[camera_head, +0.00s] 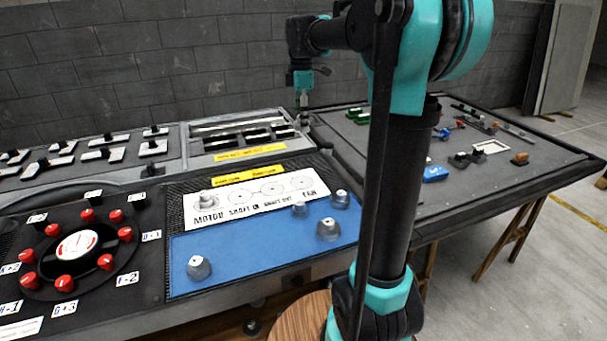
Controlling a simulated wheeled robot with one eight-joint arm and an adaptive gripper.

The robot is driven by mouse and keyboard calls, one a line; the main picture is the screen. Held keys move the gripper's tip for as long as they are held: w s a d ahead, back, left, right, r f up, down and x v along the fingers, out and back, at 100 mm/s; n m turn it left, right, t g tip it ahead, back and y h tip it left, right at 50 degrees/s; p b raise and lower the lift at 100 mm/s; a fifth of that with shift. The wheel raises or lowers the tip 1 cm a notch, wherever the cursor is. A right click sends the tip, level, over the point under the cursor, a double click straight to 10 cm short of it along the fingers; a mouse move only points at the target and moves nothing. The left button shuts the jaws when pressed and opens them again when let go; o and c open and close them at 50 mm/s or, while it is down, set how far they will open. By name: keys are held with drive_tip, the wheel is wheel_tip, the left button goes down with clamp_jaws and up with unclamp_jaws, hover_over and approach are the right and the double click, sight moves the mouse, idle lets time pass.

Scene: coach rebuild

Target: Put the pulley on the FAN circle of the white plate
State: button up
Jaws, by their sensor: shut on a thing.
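The white plate (225,203) lies on the dark bench top and bears a row of circles. The FAN circle (302,182) at its right end looks bare. A grey pulley-like part (206,200) stands at the MOTOR end. Similar grey parts stand on the blue mat (255,250): one at the front left (198,267), one at the right (328,229) and two smaller-looking ones (340,199) and (300,209) near the plate's right end. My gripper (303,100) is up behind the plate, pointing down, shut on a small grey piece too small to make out.
A round dial with red knobs (75,245) sits at the left. Switch panels (240,135) stand behind the plate. A second table (470,195) with small coloured parts is at the right. My arm hides part of the gap between the tables.

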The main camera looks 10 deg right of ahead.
sight(302, 182)
wheel_tip(302, 182, down, 20)
drive_tip(key=shift+r, duration=0.2)
idle(0.4)
drive_tip(key=o, duration=1.2)
drive_tip(key=shift+f, duration=0.15)
wheel_tip(302, 182, up, 12)
